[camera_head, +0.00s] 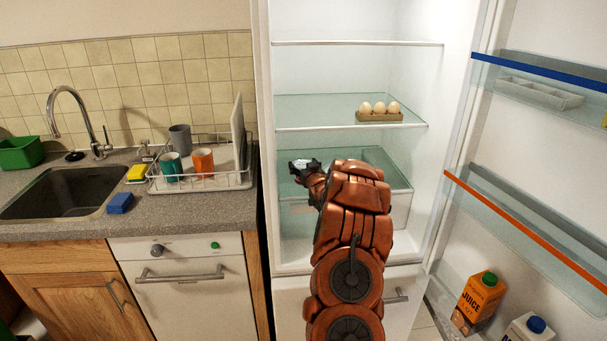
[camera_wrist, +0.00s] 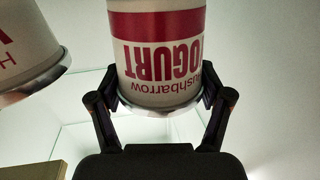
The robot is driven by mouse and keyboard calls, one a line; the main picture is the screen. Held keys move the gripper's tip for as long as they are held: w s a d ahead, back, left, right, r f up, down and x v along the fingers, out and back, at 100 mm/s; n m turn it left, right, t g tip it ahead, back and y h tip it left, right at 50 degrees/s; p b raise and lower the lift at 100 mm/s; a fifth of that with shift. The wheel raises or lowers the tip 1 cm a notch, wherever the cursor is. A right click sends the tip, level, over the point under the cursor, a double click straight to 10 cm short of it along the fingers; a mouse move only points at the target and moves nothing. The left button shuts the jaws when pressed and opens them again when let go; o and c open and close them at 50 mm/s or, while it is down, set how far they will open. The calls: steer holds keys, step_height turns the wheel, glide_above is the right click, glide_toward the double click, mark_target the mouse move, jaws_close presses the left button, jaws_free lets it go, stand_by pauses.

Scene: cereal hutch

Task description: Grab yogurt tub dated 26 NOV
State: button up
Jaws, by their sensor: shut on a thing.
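A white yogurt tub (camera_wrist: 160,60) with a red band and red "YOGURT" and "Rushbarrow" lettering is between the fingers of my gripper (camera_wrist: 162,98) in the wrist view. The lettering appears upside down there, and no date shows on the visible side. My gripper is shut on this tub. A second white tub (camera_wrist: 25,50) with red lettering is at the left edge, apart from the gripper, also with no date in view. In the head view my gripper (camera_head: 304,170) is inside the open fridge, near the lower glass shelf; my arm hides part of that area.
An egg tray (camera_head: 380,117) with three eggs sits on the glass shelf above (camera_head: 300,112). The fridge door (camera_head: 545,130) stands open at the right, holding a juice carton (camera_head: 480,296) and a white carton (camera_head: 530,328). The counter with a dish rack (camera_head: 205,183) is at the left.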

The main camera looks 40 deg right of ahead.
steer(key=shift+s+a+r, duration=0.2)
steer(key=shift+r, duration=0.05)
steer(key=s+a+r+b, duration=0.1)
steer(key=s+a+b, duration=0.3)
steer(key=s+a, duration=0.6)
steer(key=shift+s+a+r+b, duration=0.2)
steer(key=shift+s+b, duration=0.1)
steer(key=shift+s, duration=0.45)
